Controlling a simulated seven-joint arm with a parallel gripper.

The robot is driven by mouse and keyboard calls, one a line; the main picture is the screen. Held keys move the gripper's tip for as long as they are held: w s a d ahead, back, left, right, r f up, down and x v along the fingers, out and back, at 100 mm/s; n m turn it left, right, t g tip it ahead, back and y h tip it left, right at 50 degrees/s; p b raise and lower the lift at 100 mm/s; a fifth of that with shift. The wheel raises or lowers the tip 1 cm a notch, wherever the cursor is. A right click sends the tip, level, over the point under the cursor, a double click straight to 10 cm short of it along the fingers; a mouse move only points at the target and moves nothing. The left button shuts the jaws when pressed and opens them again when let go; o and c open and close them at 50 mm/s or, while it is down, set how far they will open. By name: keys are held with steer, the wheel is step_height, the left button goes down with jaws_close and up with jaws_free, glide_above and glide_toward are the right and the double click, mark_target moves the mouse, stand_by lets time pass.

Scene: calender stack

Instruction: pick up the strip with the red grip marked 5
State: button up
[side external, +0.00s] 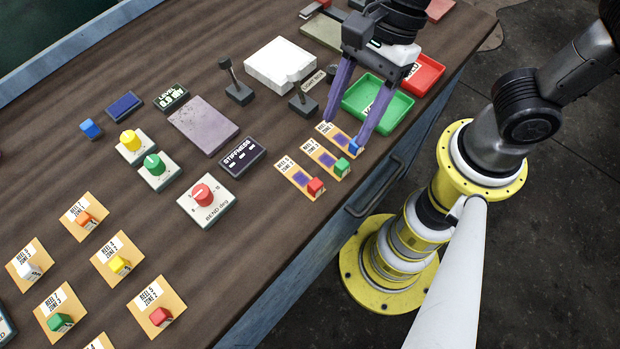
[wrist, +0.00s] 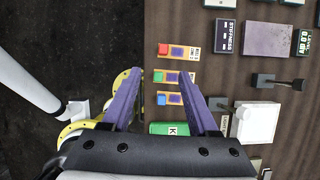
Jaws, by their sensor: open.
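Three small tan strips lie in a row near the table's front edge. The strip with the red grip (side external: 299,177) has a label that seems to read reel 5, too small to be sure; it also shows in the wrist view (wrist: 177,51). Beside it lie the green-grip strip (side external: 326,158) and the blue-grip strip (side external: 337,136). My gripper (side external: 345,133) is open and empty, its purple fingers over the blue-grip end of the row. In the wrist view the fingertips (wrist: 158,73) point toward the green-grip and red-grip strips. Finger height above the table is unclear.
Green (side external: 398,118) and red (side external: 441,67) trays stand right of the strips. A stiffness display (side external: 242,157) and red bend knob (side external: 207,201) sit left. Several tan cards with coloured blocks lie lower left, one with a red block (side external: 161,316) labelled reel 5.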

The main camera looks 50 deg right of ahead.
glide_above(316, 183)
steer(key=d, duration=0.3)
steer(key=f, duration=0.7)
steer(key=shift+s+a+f, duration=0.1)
steer(key=shift+s, duration=0.3)
steer(key=x, duration=0.3)
steer(key=shift+w+a+f, duration=0.15)
steer(key=shift+w+a, duration=0.05)
steer(key=shift+w, duration=0.1)
steer(key=shift+x, duration=0.9)
steer(key=shift+c, duration=0.3)
jaws_close()
